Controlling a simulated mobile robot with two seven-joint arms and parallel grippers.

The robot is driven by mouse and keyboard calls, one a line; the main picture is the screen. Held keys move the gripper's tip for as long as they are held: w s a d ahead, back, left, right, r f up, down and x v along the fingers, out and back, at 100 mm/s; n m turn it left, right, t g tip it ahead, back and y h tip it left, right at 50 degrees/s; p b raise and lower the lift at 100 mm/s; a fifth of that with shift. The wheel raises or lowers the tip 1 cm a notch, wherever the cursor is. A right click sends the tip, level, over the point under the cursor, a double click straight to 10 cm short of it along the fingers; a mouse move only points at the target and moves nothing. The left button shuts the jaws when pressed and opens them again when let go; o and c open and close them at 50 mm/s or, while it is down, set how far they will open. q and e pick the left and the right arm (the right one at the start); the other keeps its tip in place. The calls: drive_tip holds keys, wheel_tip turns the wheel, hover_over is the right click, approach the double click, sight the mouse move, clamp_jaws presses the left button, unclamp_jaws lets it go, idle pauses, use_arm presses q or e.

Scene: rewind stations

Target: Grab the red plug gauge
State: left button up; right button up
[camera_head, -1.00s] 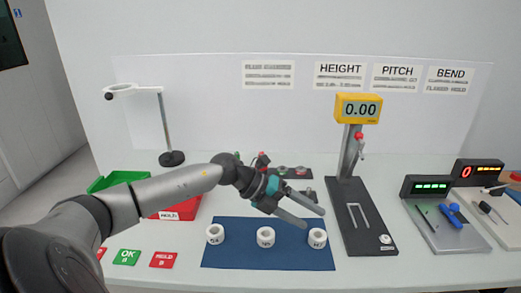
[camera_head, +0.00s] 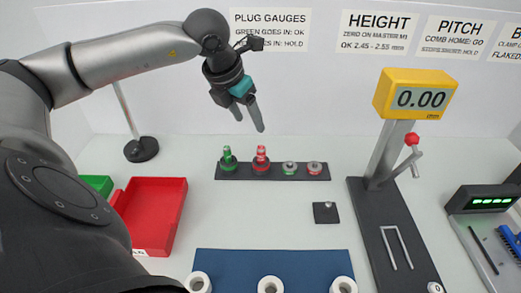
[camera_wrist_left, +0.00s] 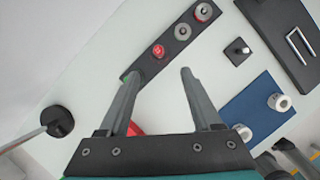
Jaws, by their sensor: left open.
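The red plug gauge (camera_head: 261,158) stands upright on a dark rack strip (camera_head: 240,172), to the right of the green plug gauge (camera_head: 227,158). In the left wrist view the red plug gauge (camera_wrist_left: 158,50) shows from above, ahead of the fingers and between their lines. My left gripper (camera_head: 249,118) is open and empty, above the rack and apart from the red gauge. In the left wrist view its two fingers (camera_wrist_left: 158,82) are spread, and the left one hides most of the green gauge. My right gripper is in neither view.
Two more round pieces (camera_head: 302,168) sit on the rack's right part. A red bin (camera_head: 155,212) stands left, a lamp base (camera_head: 142,149) behind it. The height gauge (camera_head: 385,170) stands right. White rings (camera_head: 270,284) lie on a blue mat (camera_head: 235,258) in front.

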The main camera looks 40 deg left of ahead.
use_arm(q)
approach(261, 148)
drive_tip(key=x, duration=0.4)
drive_tip(key=shift+d+f+b, duration=0.25)
drive_tip(key=shift+f+b, duration=0.05)
drive_tip(key=shift+b, duration=0.1)
drive_tip(key=x, duration=0.3)
drive_tip(key=b+x, duration=0.1)
drive_tip(key=x, duration=0.1)
drive_tip(key=shift+w+a+f, duration=0.15)
drive_tip(key=shift+w+a, duration=0.05)
drive_tip(key=shift+a, duration=0.1)
drive_tip(key=shift+w+f, duration=0.1)
drive_tip(key=shift+f, duration=0.1)
drive_tip(key=c, duration=0.9)
clamp_jaws()
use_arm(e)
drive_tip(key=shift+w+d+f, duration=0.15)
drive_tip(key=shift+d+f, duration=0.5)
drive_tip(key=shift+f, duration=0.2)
